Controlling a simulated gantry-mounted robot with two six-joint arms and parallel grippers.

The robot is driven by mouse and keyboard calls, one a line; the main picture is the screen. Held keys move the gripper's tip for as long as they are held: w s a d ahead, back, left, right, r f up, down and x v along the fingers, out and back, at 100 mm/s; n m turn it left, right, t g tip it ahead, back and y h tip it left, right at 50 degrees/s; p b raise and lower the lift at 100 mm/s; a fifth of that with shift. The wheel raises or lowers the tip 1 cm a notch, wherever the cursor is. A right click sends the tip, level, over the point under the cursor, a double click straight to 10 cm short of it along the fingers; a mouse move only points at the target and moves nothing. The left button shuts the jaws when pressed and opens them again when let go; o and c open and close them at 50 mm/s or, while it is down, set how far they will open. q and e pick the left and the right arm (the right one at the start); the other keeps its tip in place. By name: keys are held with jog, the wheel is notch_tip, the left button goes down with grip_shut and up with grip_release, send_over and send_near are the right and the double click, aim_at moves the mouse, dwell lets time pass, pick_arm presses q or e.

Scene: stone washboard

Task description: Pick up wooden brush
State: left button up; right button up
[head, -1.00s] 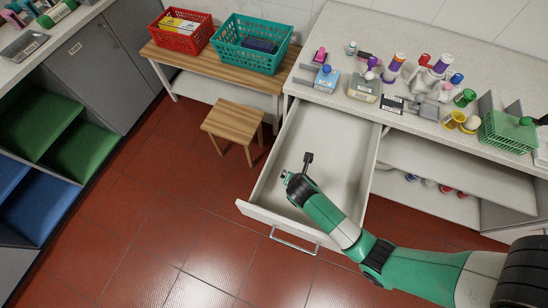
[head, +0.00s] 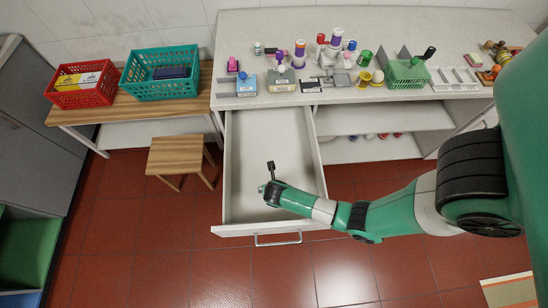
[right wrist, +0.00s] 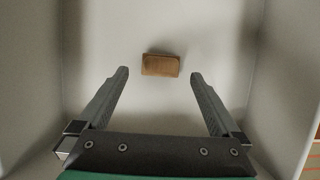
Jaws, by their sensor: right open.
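A small brown wooden block, likely the wooden brush (right wrist: 161,65), lies on the pale floor of the open drawer in the right wrist view. Its underside is hidden. In the head view I cannot make it out; my gripper and wrist cover part of the drawer (head: 243,150). My right gripper (right wrist: 159,77) is open and empty, its two fingers apart on either side of the block's line, with the block just beyond the fingertips. In the head view my right gripper (head: 271,170) is over the drawer. My left gripper is not in view.
Drawer walls stand close on both sides of my right gripper. The counter (head: 390,105) behind holds bottles, cups and a green basket (head: 407,74). A wooden stool (head: 176,155) stands left of the drawer, and a bench carries a red basket (head: 82,84) and a teal basket (head: 161,74).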

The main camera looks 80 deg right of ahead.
jog(key=b+x, duration=0.2)
jog(key=x, duration=0.3)
jog(key=shift+d, duration=0.15)
jog(key=shift+r, duration=0.15)
jog(key=c, duration=1.2)
jog(key=shift+c, duration=0.2)
jog(key=shift+r, duration=0.1)
jog(key=shift+r, duration=0.25)
notch_tip(320, 180, up, 3)
jog(key=shift+f+p, duration=0.2)
jog(key=shift+p, duration=0.65)
jog(key=s+a+r+p, duration=0.2)
jog(key=s+r+p, duration=0.1)
jog(key=s+r, duration=0.2)
jog(key=s+a+r+p, duration=0.3)
jog(key=s+r, duration=0.1)
jog(key=s, duration=0.4)
jog(key=shift+r, duration=0.35)
